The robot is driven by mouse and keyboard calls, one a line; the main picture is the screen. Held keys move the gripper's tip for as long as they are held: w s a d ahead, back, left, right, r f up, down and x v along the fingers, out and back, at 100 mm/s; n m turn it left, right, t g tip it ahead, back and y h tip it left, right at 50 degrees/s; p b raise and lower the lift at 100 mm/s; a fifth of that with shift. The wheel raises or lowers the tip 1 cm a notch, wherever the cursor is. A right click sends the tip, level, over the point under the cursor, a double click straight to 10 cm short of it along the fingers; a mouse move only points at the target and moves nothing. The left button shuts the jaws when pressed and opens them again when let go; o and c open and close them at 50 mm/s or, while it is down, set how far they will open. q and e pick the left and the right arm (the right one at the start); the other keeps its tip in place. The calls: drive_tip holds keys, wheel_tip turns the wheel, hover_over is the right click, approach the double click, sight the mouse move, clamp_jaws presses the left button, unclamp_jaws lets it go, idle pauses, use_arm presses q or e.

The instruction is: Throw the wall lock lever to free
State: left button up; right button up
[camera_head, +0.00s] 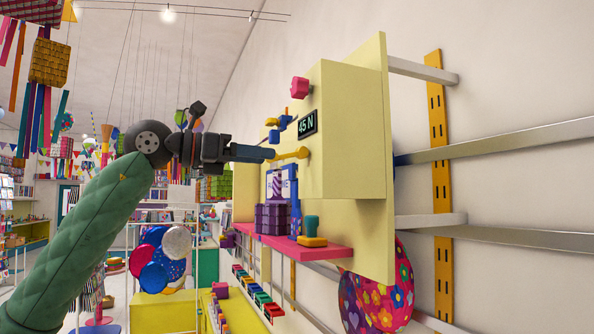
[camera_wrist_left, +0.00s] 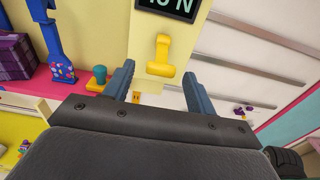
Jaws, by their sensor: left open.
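The yellow lever (camera_head: 290,155) sticks out from the face of the pale yellow wall box (camera_head: 350,130), just below a dark display reading "45 N" (camera_head: 307,124). In the left wrist view the lever (camera_wrist_left: 160,52) is T-shaped, with its wide bar at the lower end. My left gripper (camera_head: 272,154) is open at the lever's outer end. In the left wrist view its fingers (camera_wrist_left: 158,78) stand on either side of the lever's bar, with nothing held. I cannot tell whether they touch it. My right gripper is not in view.
Below the box a pink shelf (camera_head: 335,252) carries a purple woven box (camera_head: 271,219), a blue decorated stand (camera_head: 295,215) and a yellow-and-teal piece (camera_head: 312,232). A pink knob (camera_head: 299,87) and several small coloured parts sit above the lever. Metal rails run along the wall at right.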

use_arm(q)
drive_tip(key=shift+a, duration=0.1)
drive_tip(key=shift+b+v, duration=0.75)
drive_tip(key=shift+v, duration=1.15)
drive_tip(key=b+v, duration=0.1)
drive_tip(key=v, duration=0.3)
